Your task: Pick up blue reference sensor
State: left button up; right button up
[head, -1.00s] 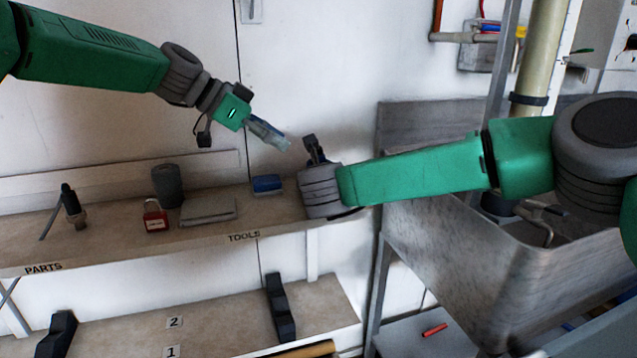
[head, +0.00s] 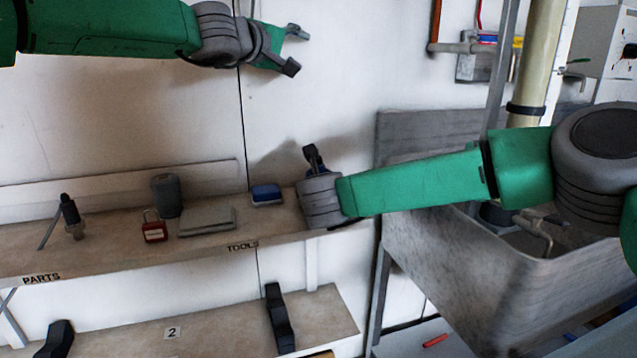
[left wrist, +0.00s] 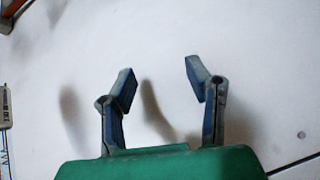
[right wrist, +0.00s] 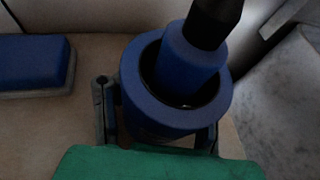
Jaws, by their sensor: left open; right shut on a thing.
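A blue cylinder with a black top (right wrist: 188,62), which looks like the blue reference sensor, stands inside a wider blue ring or cup in the right wrist view. I cannot tell whether the ring is part of it. My right gripper (right wrist: 158,122) is shut around the blue ring, at the shelf's right end. In the head view my own wrist hides the blue part, and a black tip (head: 312,157) shows above it. My left gripper (head: 294,50) is open and empty, raised before the white wall; its spread fingers also show in the left wrist view (left wrist: 160,90).
The shelf (head: 110,246) carries a blue-topped block (head: 267,195), a grey slab (head: 207,222), a red padlock (head: 154,231), a dark grey cup (head: 167,196) and a dark fitting (head: 72,217). A metal basin (head: 480,270) stands at right. Space around my left gripper is clear.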

pick_arm(q)
jog(key=n, duration=0.1)
jog(key=n+y, duration=0.1)
jog(key=n, duration=0.1)
jog(key=n+y, duration=0.1)
jog(key=n, duration=0.1)
jog(key=shift+a+r+t, duration=0.15)
jog(key=shift+a+t, duration=0.15)
jog(key=n+g+y, duration=0.4)
jog(key=n+g, duration=0.5)
jog(key=n, duration=0.8)
send_near(318, 164)
jog(key=x, duration=0.9)
jog(key=shift+w, duration=0.2)
grip_shut()
